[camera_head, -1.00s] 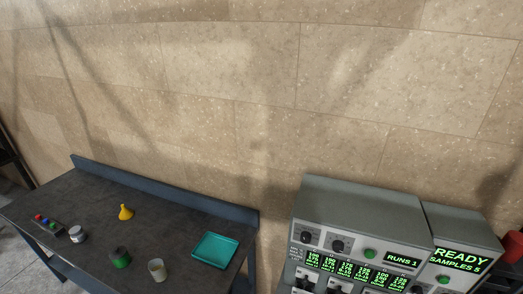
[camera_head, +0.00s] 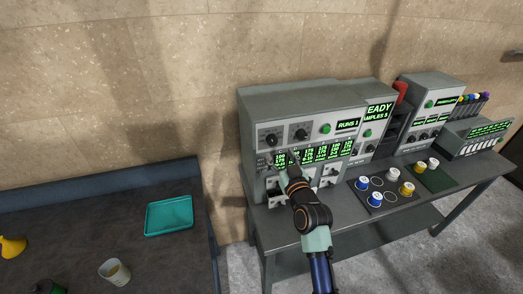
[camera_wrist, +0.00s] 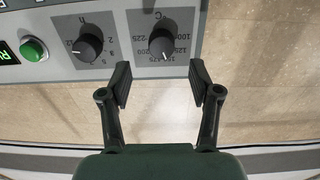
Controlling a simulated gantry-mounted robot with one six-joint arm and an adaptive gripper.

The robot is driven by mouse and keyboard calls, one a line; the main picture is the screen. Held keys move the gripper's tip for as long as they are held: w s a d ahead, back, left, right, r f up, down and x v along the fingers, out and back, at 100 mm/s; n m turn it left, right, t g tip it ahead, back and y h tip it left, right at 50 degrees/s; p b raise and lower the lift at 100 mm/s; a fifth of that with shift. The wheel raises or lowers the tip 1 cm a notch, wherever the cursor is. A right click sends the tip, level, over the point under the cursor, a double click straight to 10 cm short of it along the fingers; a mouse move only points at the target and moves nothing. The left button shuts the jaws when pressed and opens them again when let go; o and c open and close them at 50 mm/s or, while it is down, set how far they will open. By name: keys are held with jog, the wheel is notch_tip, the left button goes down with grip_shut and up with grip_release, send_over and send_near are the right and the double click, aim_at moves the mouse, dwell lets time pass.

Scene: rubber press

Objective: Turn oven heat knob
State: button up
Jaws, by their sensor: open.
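The heat knob (camera_wrist: 162,42), black with a white pointer mark on a grey dial marked "C" with temperature numbers, shows in the wrist view. It also shows in the head view as the left knob (camera_head: 271,139) on the oven's front panel. My gripper (camera_wrist: 161,75) is open and empty, its two black fingers spread to either side below the knob. The knob lies just beyond the fingertips, in line with the gap; no contact shows. In the head view my arm reaches the panel and largely hides the gripper.
A second knob marked "h" (camera_wrist: 88,42) sits beside the heat knob, with a green button (camera_wrist: 33,49) past it. Colored cups (camera_head: 375,198) stand on a dark mat to the right. A teal tray (camera_head: 169,216) lies on the left table.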

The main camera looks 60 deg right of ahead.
aim_at(273, 143)
jog(key=x, duration=0.6)
jog(key=shift+w+d, duration=0.15)
jog(key=shift+w, duration=0.1)
jog(key=c, duration=1.1)
jog(key=shift+c, duration=0.2)
jog(key=m+p, duration=0.1)
jog(key=m, duration=0.3)
jog(key=shift+r, duration=0.1)
jog(key=shift+m+p, duration=0.55)
jog(key=shift+m, duration=1.35)
